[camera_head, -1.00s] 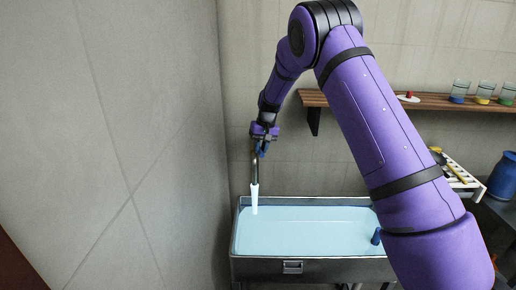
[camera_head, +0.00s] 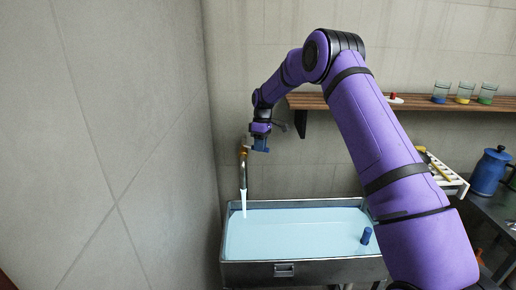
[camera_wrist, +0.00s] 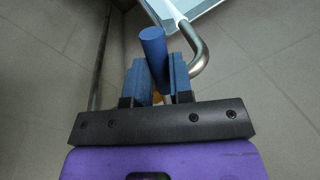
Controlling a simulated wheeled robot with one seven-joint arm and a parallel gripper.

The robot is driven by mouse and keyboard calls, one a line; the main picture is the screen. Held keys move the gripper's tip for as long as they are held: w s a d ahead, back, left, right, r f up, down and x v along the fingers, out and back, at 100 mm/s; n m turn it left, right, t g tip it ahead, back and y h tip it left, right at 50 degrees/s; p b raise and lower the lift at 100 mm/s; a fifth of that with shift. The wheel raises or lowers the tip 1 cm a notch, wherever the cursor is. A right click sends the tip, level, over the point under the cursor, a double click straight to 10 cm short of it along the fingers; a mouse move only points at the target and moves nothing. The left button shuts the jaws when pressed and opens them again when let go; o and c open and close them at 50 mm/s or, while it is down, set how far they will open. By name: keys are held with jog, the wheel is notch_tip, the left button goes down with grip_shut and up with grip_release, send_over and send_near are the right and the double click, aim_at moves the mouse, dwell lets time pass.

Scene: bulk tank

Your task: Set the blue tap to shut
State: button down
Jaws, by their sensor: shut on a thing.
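The tap's bent metal spout (camera_head: 243,175) stands on the back wall above the tank (camera_head: 253,272), with a brass part (camera_head: 244,150) at its top. A pale stream (camera_head: 243,204) runs from the spout into the tank. My gripper (camera_head: 261,144) is just right of the tap's top. In the wrist view my gripper (camera_wrist: 162,78) is shut on the blue tap handle (camera_wrist: 153,42), a round blue bar that sticks out between the blue fingers. The spout (camera_wrist: 198,52) curves beside it. The handle's inner end is hidden by the fingers.
The tank holds pale blue liquid, and a blue cylinder (camera_head: 366,236) stands at its right end. A wooden shelf (camera_head: 345,103) with several jars is right of my gripper. A blue can (camera_head: 490,172) and a white rack (camera_head: 449,181) are at far right. A bare wall is left.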

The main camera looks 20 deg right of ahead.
jog(key=shift+w+d+n+h, duration=0.15)
jog(key=shift+w+d+n, duration=0.15)
jog(key=shift+w+n, duration=0.55)
jog(key=shift+w+d+n+h, duration=0.15)
jog(key=shift+w+d+n, duration=0.2)
jog(key=shift+n, duration=0.9)
jog(key=shift+w, duration=0.1)
jog(key=c, duration=1)
grip_release()
jog(key=s+r, duration=0.1)
jog(key=s, duration=0.4)
jog(key=s+a+r, duration=0.1)
jog(key=s+r, duration=0.1)
jog(key=s, duration=0.3)
jog(key=s+r, duration=0.2)
jog(key=s, duration=0.4)
jog(key=shift+a, duration=0.25)
